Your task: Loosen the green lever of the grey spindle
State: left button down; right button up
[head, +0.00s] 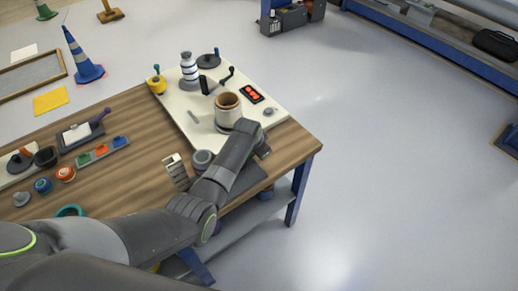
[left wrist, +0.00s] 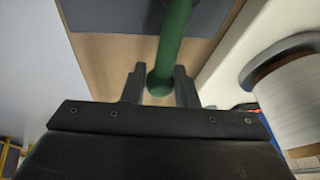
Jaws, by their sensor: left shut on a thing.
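The green lever (left wrist: 172,45) shows in the left wrist view as a dark green rod that ends in a rounded tip. My left gripper (left wrist: 160,88) has its two black fingers on either side of this tip and is shut on it. In the head view my left arm reaches over the front of the white board, and my left gripper (head: 263,150) is mostly hidden behind its own wrist. The green lever and its grey spindle cannot be made out in the head view. My right gripper is not in view.
Coloured parts lie at left on the wooden table (head: 135,155).

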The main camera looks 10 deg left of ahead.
pick_arm(q)
jog(key=shift+w+r, duration=0.1)
jog(key=c, duration=1.2)
grip_release()
jog(key=shift+o, duration=0.2)
jog(key=shift+s+r, duration=0.2)
jog(key=shift+r, duration=0.2)
jog(key=v, duration=1.6)
jog(key=shift+a+r, duration=0.15)
jog(key=shift+r, duration=0.05)
jog(key=shift+s, duration=0.1)
